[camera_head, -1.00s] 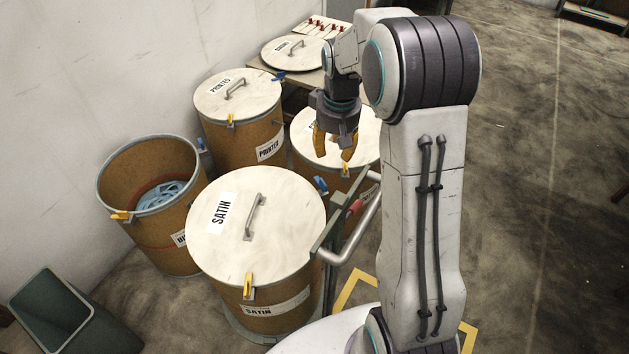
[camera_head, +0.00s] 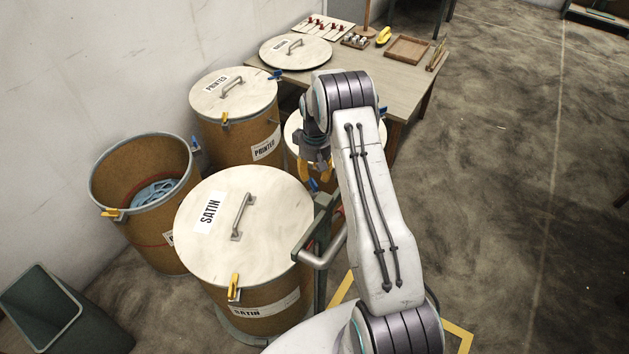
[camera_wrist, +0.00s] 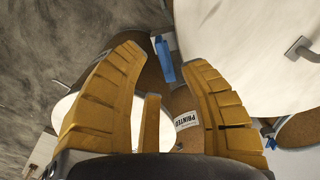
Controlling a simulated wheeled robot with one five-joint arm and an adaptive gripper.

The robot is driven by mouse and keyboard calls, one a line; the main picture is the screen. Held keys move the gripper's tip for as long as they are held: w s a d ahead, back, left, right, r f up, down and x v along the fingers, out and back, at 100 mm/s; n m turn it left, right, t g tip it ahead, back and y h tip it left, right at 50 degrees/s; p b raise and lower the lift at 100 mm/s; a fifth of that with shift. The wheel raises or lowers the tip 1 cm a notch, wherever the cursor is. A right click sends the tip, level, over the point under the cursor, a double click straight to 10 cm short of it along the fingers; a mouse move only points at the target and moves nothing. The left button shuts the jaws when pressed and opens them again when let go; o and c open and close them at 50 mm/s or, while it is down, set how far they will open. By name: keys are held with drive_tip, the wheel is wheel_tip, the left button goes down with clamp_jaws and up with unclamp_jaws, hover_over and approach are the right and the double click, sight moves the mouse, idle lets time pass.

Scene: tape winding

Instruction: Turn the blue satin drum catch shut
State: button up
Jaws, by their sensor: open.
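The satin drum (camera_head: 262,300) stands in front with its pale lid (camera_head: 225,250) on, labelled SATIN. Its blue catch (camera_head: 313,185) is at the far right rim, partly hidden by my gripper and arm. My gripper (camera_head: 316,178) is open and empty, pointing down just above and behind that rim. In the wrist view the blue catch (camera_wrist: 164,60) shows between the open fingertips, beside the large lid's edge (camera_wrist: 186,50). I cannot tell whether a finger touches it. A yellow catch (camera_head: 233,286) hangs on the satin drum's near side.
An open drum (camera_head: 110,220) with blue ribbon inside stands left. A lidded PRINTED drum (camera_head: 240,130) stands behind, and another lidded drum (camera_head: 292,130) is partly behind my arm. A table (camera_head: 410,80) with tools and a loose lid (camera_head: 290,52) is at the back. Floor at right is clear.

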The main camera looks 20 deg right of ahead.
sight(312, 181)
drive_tip(key=shift+f, duration=2.05)
clamp_jaws()
